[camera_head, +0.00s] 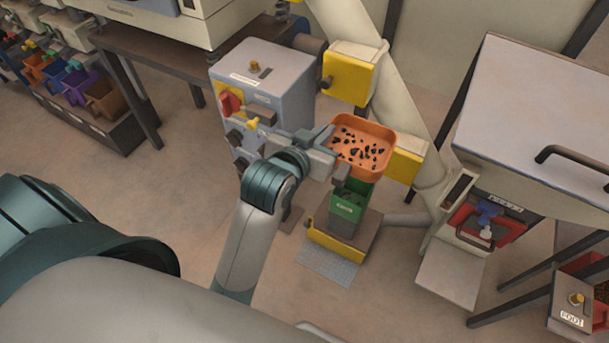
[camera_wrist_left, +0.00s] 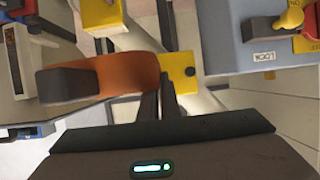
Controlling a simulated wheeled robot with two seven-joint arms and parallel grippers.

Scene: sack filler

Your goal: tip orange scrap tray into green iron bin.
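The orange scrap tray (camera_head: 378,131) is in the middle of the head view, held up roughly level, with several dark scraps lying in it. My left gripper (camera_head: 337,158) is at the tray's left side and appears shut on it. In the left wrist view the tray (camera_wrist_left: 130,72) shows edge-on, meeting the close-set dark fingers (camera_wrist_left: 160,100). The green iron bin (camera_head: 346,208) stands upright below the tray, which hides part of its opening. My right gripper is in neither view.
A grey control box (camera_head: 275,80) with a red knob stands behind and left of the tray. Yellow blocks (camera_head: 350,77) and a slanted pale pipe are close behind it. A large grey hopper (camera_head: 535,100) is at right. Open floor (camera_head: 190,195) lies at left.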

